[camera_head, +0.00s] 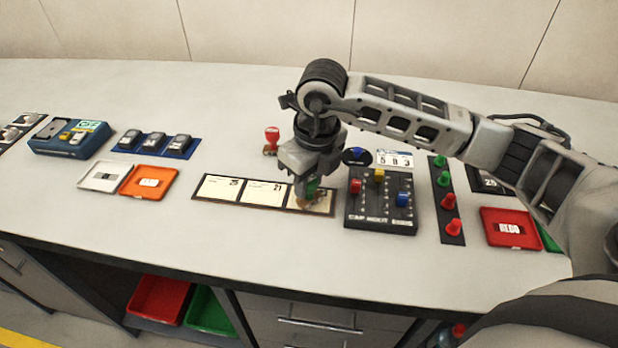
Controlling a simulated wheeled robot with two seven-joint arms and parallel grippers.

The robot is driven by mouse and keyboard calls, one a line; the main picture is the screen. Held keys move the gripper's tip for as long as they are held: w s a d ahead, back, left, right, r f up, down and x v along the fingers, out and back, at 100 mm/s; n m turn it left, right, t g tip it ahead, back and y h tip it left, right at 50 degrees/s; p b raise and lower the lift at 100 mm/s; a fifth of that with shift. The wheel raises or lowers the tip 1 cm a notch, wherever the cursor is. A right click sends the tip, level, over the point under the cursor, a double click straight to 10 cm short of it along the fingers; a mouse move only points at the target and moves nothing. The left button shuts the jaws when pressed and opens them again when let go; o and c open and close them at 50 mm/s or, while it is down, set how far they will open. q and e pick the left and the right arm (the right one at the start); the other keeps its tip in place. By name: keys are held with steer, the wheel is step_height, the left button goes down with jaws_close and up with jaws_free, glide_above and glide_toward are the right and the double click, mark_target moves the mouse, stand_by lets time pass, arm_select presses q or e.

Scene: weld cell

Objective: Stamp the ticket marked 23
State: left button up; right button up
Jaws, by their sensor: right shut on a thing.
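A dark-framed strip (258,206) lies on the bench with three cream tickets side by side. The left ticket (219,188) has a small mark I cannot read surely. The middle ticket (263,194) seems to read 21. The right ticket (322,203) is partly covered by my right gripper, and its number is hidden. My right gripper (307,191) points down over this ticket, shut on a small green-and-brown thing, perhaps a stamp (303,203). I cannot tell whether it touches the ticket. A red stamp (271,141) stands upright behind the strip. My left gripper is not in view.
A black slider panel (382,220) sits close right of the strip. Beyond it are a peg strip (441,205) and a red tray (510,243). An orange tray (149,196), a white tray (104,190) and a blue device (70,138) stand left. The bench behind the red stamp is clear.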

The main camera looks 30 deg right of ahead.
steer(key=shift+s+f, duration=0.1)
stand_by(0.4)
steer(key=shift+r+p, duration=2.2)
steer(key=shift+r, duration=1.4)
